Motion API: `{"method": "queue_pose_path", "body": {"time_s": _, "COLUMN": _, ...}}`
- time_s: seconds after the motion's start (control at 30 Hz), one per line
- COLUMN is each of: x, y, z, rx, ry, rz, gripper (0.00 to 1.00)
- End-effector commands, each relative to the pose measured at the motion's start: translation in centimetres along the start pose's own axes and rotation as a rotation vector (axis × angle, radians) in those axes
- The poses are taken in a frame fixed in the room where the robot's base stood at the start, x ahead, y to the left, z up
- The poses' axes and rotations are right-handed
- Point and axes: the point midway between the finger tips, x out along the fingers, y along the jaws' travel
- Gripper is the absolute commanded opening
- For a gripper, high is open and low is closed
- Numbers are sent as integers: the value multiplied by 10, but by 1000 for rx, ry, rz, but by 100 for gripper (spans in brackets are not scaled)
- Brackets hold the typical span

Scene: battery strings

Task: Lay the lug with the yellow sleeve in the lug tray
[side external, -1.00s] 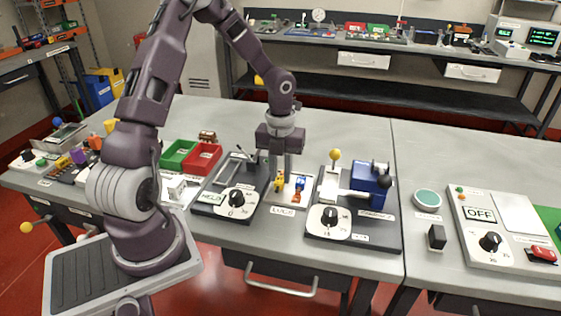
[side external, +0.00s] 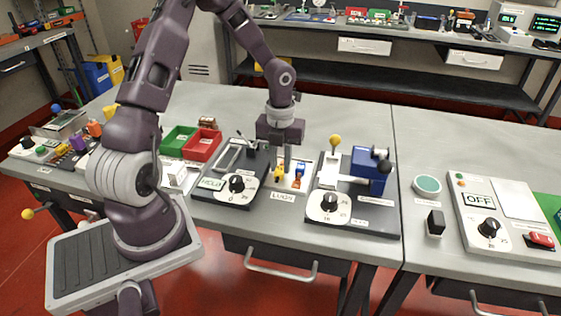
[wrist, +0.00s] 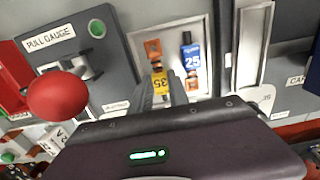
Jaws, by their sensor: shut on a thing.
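My gripper (wrist: 163,94) is shut on the lug with the yellow sleeve (wrist: 159,82), whose copper end (wrist: 153,49) points away from my gripper. The side view shows this yellow lug (side external: 278,174) low over the left part of the lug tray (side external: 290,186), labelled LUGS. I cannot tell whether it touches the tray floor. A lug with a blue sleeve marked 25 (wrist: 192,62) lies in the tray to its right, apart from it; it also shows in the side view (side external: 299,173). My fingers partly hide the near end of the yellow lug.
The pull gauge (wrist: 60,60) with a red ball knob (wrist: 57,97) stands left of the tray. The crimping press with a yellow knob (side external: 335,140) and blue body (side external: 369,168) stands close on the right. Green (side external: 178,139) and red (side external: 203,144) bins sit farther left.

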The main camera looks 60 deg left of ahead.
Motion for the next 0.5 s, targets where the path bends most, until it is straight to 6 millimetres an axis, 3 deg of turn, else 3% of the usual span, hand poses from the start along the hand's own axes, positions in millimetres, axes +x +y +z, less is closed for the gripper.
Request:
{"method": "queue_pose_path", "body": {"time_s": 0.03, "x": 1, "y": 0, "z": 0, "rx": 0, "ry": 0, "rz": 0, "gripper": 0}}
{"method": "queue_pose_path", "body": {"time_s": 0.07, "x": 1, "y": 0, "z": 0, "rx": 0, "ry": 0, "rz": 0, "gripper": 23}}
{"method": "queue_pose_path", "body": {"time_s": 0.2, "x": 1, "y": 0, "z": 0, "rx": 0, "ry": 0, "rz": 0, "gripper": 47}}
{"method": "queue_pose_path", "body": {"time_s": 0.4, "x": 0, "y": 0, "z": 0, "rx": 0, "ry": 0, "rz": 0, "gripper": 47}}
{"method": "queue_pose_path", "body": {"time_s": 0.5, "x": -11, "y": 0, "z": 1, "rx": -3, "ry": -2, "rz": -1, "gripper": 47}}
